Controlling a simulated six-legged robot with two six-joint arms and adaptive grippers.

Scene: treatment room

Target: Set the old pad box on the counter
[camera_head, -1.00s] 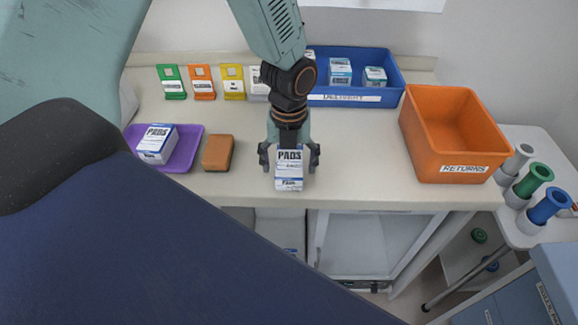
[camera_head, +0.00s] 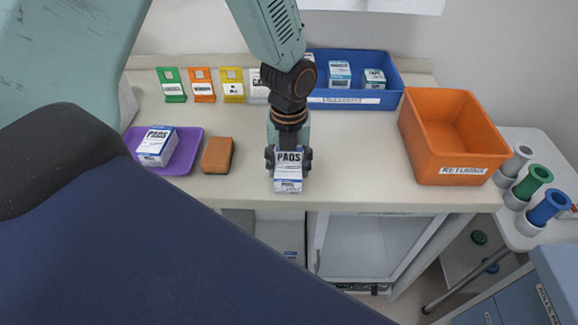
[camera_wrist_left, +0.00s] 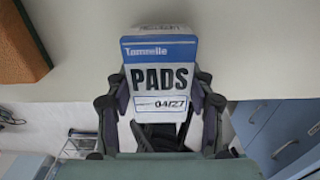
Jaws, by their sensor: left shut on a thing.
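A white and blue pad box (camera_head: 289,184) marked PADS is at the front of the counter (camera_head: 365,165), near its front edge. My left gripper (camera_head: 289,160) is shut on it, with one finger on each side. In the left wrist view the pad box (camera_wrist_left: 162,55) shows the date 04/27 between the fingers (camera_wrist_left: 160,103). I cannot tell whether its base touches the counter. Another PADS box (camera_head: 156,147) sits on the purple tray (camera_head: 187,152) at the left. My right gripper is not in view.
A brown block (camera_head: 218,155) lies between the purple tray and my gripper. A blue DELIVERY bin (camera_head: 400,88) with small boxes stands behind, and an orange RETURNS bin (camera_head: 455,172) at the right. Colored cards (camera_head: 202,86) line the back. Counter between gripper and orange bin is clear.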

